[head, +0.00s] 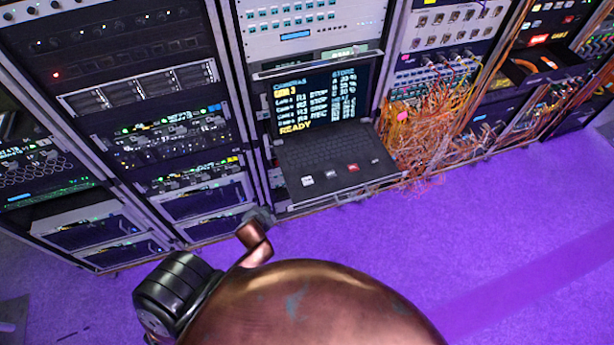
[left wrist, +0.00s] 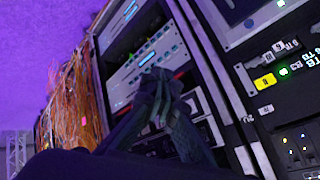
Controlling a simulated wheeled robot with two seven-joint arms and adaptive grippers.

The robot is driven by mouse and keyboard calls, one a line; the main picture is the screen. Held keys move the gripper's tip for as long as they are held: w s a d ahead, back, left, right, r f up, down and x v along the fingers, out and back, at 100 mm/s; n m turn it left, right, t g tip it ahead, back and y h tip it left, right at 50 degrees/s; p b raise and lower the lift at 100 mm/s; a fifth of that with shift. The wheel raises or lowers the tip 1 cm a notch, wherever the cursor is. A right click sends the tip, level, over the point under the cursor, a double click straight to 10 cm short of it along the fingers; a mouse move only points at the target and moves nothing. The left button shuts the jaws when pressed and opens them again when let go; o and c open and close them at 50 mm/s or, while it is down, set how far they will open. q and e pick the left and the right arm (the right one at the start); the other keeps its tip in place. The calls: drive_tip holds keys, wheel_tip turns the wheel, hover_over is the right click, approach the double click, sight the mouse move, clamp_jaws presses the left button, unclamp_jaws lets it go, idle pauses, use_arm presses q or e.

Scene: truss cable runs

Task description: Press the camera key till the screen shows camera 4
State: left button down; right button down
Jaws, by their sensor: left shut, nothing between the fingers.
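The screen (head: 318,97) stands upright at the back of a pulled-out console drawer in the middle rack. It shows a cameras list, a store column and the word READY; a yellow line at the upper left seems to read CAM 3. On the drawer's dark keyboard deck (head: 330,158) are a white key (head: 307,181), a grey key (head: 331,174), a red key (head: 353,167) and a small key at right; their labels are too small to read. My left gripper (head: 262,214) is low beside the drawer's front left corner, apart from the keys. Its fingers (left wrist: 155,80) are shut and empty in the left wrist view.
Orange cables (head: 430,125) hang in a tangle right of the drawer. Equipment racks (head: 130,60) stand at left, close to my left gripper. The purple floor (head: 480,230) in front is clear. The left wrist view shows rack panels close by and labelled keys (left wrist: 265,82) at right.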

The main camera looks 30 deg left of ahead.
use_arm(q)
drive_tip(key=w+r+m+t+p, duration=0.1)
drive_tip(key=w+r+m+t, duration=0.3)
drive_tip(key=r, duration=0.7)
drive_tip(key=w+r+t, duration=0.2)
drive_tip(key=w+r, duration=0.4)
drive_tip(key=r, duration=0.4)
drive_tip(key=w+d+r+m+t+h, duration=0.3)
drive_tip(key=w+d+r+m, duration=0.15)
drive_tip(key=r, duration=0.55)
drive_tip(key=d+r+m+g+h+p, duration=0.1)
drive_tip(key=d+r+m+h, duration=0.2)
drive_tip(key=d+m+h, duration=0.3)
drive_tip(key=d+r+m+g+h+p, duration=0.1)
drive_tip(key=d+r+m+h, duration=0.2)
drive_tip(key=d+m, duration=0.45)
drive_tip(key=s+a+f+m+g+y, duration=0.3)
drive_tip(key=a+f+m+g, duration=0.3)
drive_tip(key=f, duration=0.3)
drive_tip(key=shift+s+a+m+g+y+p, duration=0.25)
drive_tip(key=shift+m+g+y+p, duration=0.2)
drive_tip(key=shift+m, duration=0.35)
